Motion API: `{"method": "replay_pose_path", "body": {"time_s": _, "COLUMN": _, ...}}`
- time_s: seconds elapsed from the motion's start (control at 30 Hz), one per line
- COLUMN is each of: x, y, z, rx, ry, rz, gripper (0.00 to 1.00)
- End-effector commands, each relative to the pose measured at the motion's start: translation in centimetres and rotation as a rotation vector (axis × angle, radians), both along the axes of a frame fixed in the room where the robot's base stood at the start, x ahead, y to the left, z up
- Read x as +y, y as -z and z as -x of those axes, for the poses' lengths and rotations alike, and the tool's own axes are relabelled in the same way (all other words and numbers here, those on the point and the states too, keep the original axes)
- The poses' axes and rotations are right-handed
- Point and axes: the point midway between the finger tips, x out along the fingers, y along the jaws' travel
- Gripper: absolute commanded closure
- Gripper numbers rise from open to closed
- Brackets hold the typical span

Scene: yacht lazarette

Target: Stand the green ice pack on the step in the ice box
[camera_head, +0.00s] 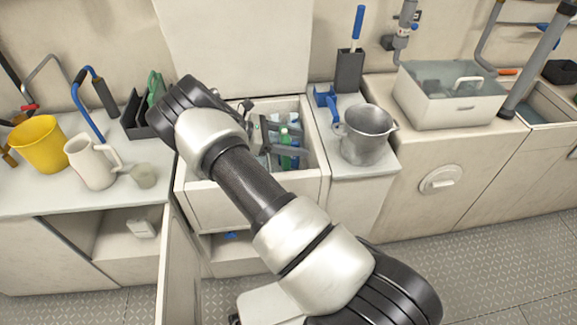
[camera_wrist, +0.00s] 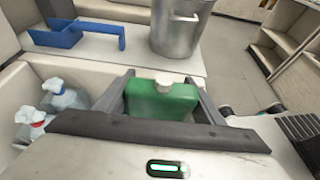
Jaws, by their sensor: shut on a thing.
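The green ice pack (camera_wrist: 162,100) has a white cap and stands upright between the fingers of my gripper (camera_wrist: 165,95) in the wrist view. My gripper is shut on it. In the head view my gripper (camera_head: 284,141) is over the opening of the ice box (camera_head: 255,197), and a bit of the green pack (camera_head: 285,136) shows between the fingers. Clear bottles with blue and red-marked caps (camera_wrist: 62,95) stand in the box, left of the pack in the wrist view. The step is hidden, and I cannot tell whether the pack touches anything below.
A metal jug (camera_head: 367,138) and a blue bracket-like item (camera_head: 325,98) stand on the counter right of the box. A white mug (camera_head: 92,163), a yellow bucket (camera_head: 39,144) and a dark rack (camera_head: 138,118) are on the left counter. An open door (camera_head: 178,262) stands below the box.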

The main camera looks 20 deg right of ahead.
Motion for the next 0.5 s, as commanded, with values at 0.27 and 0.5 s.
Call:
{"method": "replay_pose_path", "body": {"time_s": 0.27, "x": -0.1, "y": 5.3, "z": -0.4, "rx": 0.000, "ry": 0.017, "rz": 0.002, "gripper": 0.69}}
{"method": "replay_pose_path", "body": {"time_s": 0.5, "x": -0.1, "y": 8.5, "z": -0.4, "rx": -0.003, "ry": 0.016, "rz": 0.001, "gripper": 0.69}}
